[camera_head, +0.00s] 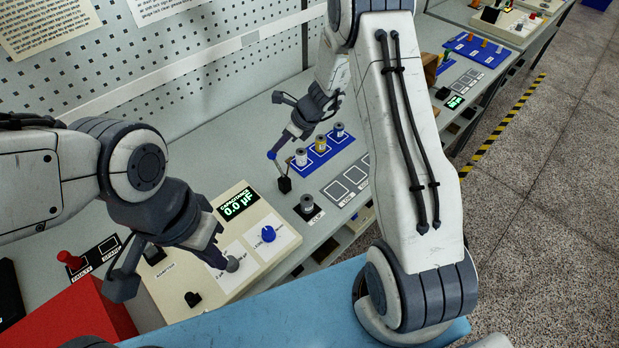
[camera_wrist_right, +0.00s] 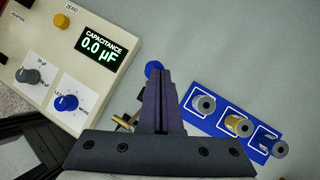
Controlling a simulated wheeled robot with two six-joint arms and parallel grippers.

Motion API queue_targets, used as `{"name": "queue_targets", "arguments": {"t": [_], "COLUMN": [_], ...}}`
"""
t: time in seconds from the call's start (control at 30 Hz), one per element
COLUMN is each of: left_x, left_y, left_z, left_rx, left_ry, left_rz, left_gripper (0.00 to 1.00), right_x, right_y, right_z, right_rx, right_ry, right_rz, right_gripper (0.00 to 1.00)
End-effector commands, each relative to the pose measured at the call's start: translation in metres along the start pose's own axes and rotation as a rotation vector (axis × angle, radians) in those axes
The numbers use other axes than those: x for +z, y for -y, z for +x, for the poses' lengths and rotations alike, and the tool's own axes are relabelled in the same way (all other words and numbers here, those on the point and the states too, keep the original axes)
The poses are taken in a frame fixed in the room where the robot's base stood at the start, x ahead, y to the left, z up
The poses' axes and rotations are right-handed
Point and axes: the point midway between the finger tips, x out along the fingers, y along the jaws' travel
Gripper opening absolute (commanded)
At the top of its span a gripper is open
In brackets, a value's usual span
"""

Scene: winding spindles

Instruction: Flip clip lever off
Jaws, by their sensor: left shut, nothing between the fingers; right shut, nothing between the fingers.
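The clip, labelled "CLIP", has a black base (camera_head: 285,185) and a lever ending in a blue ball (camera_head: 272,155). The blue ball also shows in the right wrist view (camera_wrist_right: 153,69), just beyond my right fingertips. My right gripper (camera_head: 278,148) is shut and empty, its tips at or very near the ball; I cannot tell whether they touch. In the right wrist view the fingers hide much of the clip, and some brass-coloured parts (camera_wrist_right: 124,121) show to their left. My left gripper (camera_head: 220,260) is shut and empty, over the meter panel near its grey knob.
The capacitance meter (camera_head: 252,215) reads 0.0 µF and has a grey knob (camera_head: 233,264) and a blue knob (camera_head: 268,233). A blue tray (camera_head: 322,158) holds three spindles. A red box (camera_head: 75,318) sits at lower left.

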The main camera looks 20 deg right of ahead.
Motion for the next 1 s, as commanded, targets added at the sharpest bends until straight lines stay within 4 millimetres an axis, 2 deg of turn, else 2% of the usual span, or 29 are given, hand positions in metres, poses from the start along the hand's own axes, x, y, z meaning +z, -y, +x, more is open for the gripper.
{"name": "queue_targets", "arguments": {"t": [0.63, 0.87, 1.0], "left_x": [0.0, -0.001, -0.001], "left_y": [0.0, -0.002, -0.001], "left_z": [-0.002, -0.024, -0.014], "left_rx": [0.0, 0.0, 0.0], "left_ry": [0.0, 0.0, 0.0], "left_rz": [0.0, 0.003, 0.003], "left_gripper": [0.0, 0.0, 0.0], "right_x": [0.003, 0.002, 0.013], "right_y": [-0.001, 0.001, 0.009], "right_z": [-0.002, -0.034, -0.059], "right_rx": [0.002, 0.005, 0.0], "right_ry": [0.003, 0.0, 0.003], "right_rz": [-0.002, -0.01, -0.018], "right_gripper": [0.0, 0.0, 0.0]}}
